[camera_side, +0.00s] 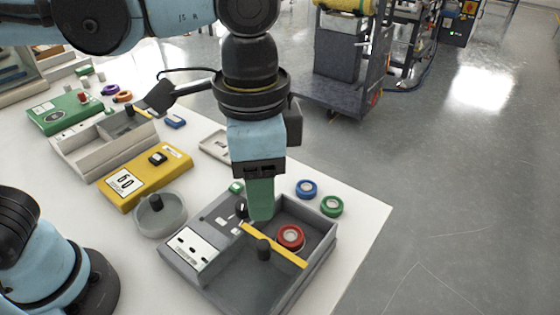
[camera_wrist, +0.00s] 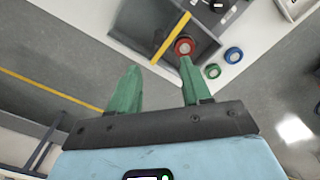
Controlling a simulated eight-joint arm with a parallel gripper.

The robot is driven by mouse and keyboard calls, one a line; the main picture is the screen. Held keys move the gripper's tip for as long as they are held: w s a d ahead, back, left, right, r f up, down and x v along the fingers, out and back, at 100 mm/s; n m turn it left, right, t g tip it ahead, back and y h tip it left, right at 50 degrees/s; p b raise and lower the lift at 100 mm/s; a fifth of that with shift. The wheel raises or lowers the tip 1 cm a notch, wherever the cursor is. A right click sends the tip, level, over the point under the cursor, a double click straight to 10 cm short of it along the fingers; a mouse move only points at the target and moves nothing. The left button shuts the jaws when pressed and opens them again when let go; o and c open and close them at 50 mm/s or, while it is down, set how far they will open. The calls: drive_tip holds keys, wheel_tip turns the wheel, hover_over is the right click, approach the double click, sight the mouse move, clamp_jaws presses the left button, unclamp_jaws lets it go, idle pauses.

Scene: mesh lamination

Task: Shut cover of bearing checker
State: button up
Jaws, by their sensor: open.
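The bearing checker is a dark grey box (camera_side: 325,247) at the table's front corner, with a switch panel on its left. A yellow bar (camera_side: 287,257) crosses it, with a black knob (camera_side: 263,249) beside it. The bar seems to edge a grey cover, but I cannot tell the cover's full extent. A red ring-shaped bearing (camera_side: 290,237) lies inside, uncovered. My gripper (camera_side: 260,215) points down above the box's back side, its green fingers apart and empty. In the wrist view my gripper (camera_wrist: 159,64) shows the red bearing (camera_wrist: 184,46) beyond its right fingertip.
A blue ring (camera_side: 307,188) and a green ring (camera_side: 332,206) lie behind the box. A round grey bowl (camera_side: 160,222) and a yellow box (camera_side: 145,177) stand to its left. The table edge is close on the right, with open floor beyond.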

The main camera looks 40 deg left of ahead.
sight(263, 243)
drive_tip(key=shift+f, duration=6)
clamp_jaws()
